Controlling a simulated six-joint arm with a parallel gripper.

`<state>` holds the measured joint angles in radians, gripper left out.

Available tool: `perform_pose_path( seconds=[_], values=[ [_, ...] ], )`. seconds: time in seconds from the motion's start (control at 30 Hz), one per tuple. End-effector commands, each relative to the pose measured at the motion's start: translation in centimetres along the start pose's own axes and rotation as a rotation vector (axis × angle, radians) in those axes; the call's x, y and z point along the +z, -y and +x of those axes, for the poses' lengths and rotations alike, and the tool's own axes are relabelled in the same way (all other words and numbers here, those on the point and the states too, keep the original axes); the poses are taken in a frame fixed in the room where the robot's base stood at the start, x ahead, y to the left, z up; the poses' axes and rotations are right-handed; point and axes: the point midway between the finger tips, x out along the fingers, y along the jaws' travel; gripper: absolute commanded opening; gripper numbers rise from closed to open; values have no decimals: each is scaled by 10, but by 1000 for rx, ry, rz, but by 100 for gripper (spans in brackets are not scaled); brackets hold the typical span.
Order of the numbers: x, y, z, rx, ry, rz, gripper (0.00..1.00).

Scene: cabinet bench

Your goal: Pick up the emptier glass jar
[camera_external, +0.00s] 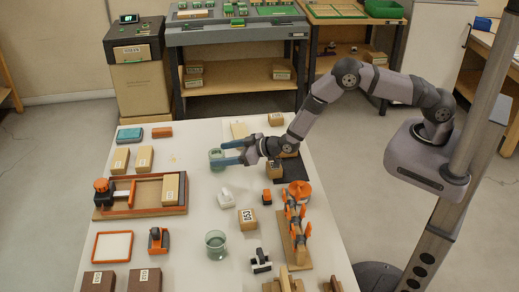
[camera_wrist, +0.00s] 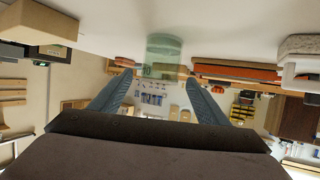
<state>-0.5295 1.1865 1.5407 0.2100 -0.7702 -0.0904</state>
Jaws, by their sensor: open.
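One glass jar (camera_external: 216,154) stands on the far part of the white table, at the tips of my gripper (camera_external: 226,153). A second glass jar (camera_external: 215,244) stands nearer the front; its lower part looks darker green. The fill of the far jar is hard to read. My gripper is open and its blue fingers point left, level with the far jar. In the wrist view, a pale green jar (camera_wrist: 164,50) shows upside down, centred just beyond the spread fingertips of my gripper (camera_wrist: 160,77). I cannot tell whether the fingers touch it.
A small white object (camera_external: 226,199) and a wooden block (camera_external: 247,219) stand between the jars.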

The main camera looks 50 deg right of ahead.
Motion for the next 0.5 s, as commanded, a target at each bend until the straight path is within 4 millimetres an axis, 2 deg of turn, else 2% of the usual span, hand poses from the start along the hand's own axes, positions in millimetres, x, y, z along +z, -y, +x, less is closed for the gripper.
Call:
perform_pose_path(
  seconds=[0.2, 0.47, 0.5],
  values=[
    [1, 0, 11, 0, 1, -1, 69],
    [1, 0, 12, 0, 0, -1, 69],
    [1, 0, 12, 0, 0, -1, 67]
  ],
)
